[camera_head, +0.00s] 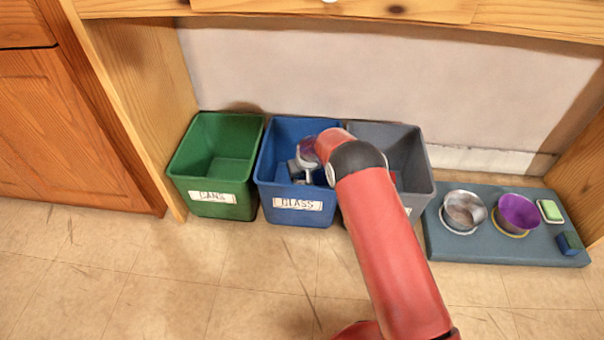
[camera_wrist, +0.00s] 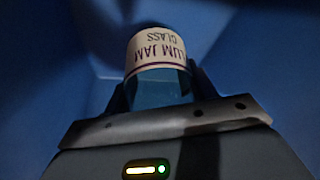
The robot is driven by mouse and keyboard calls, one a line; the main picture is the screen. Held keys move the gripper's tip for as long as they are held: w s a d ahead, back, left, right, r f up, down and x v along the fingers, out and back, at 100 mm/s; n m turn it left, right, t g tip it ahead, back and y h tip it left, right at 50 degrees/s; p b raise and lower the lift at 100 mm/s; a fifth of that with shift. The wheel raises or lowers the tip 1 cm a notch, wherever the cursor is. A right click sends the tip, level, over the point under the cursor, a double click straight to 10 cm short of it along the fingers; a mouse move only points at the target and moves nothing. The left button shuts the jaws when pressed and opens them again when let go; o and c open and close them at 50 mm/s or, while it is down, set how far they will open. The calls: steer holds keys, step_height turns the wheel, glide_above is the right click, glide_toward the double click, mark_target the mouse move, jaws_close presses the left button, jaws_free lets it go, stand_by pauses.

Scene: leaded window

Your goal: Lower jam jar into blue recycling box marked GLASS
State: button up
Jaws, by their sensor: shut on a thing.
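The blue recycling box (camera_head: 268,188) stands on the floor in the middle of three boxes, with a white GLASS label on its front. My gripper (camera_head: 302,172) reaches down into its open top. In the wrist view my gripper (camera_wrist: 160,88) is shut on the jam jar (camera_wrist: 158,48), with a finger on each side. The jar's white label reads upside down, with the words JAM and GLASS. Blue box walls surround it. I cannot tell whether the jar touches the bottom. The jar cannot be made out clearly in the head view.
A green CANS box (camera_head: 212,160) stands close on the left and a grey box (camera_head: 418,185) on the right, partly behind my arm. A blue-grey mat (camera_head: 470,250) holds a metal bowl (camera_head: 462,211) and a purple bowl (camera_head: 517,214). A wooden shelf edge (camera_head: 400,12) runs above.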

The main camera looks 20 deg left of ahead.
mark_target(302, 182)
steer(key=shift+f, duration=2.45)
stand_by(1.0)
steer(key=o, duration=1.1)
steer(key=shift+o, duration=0.2)
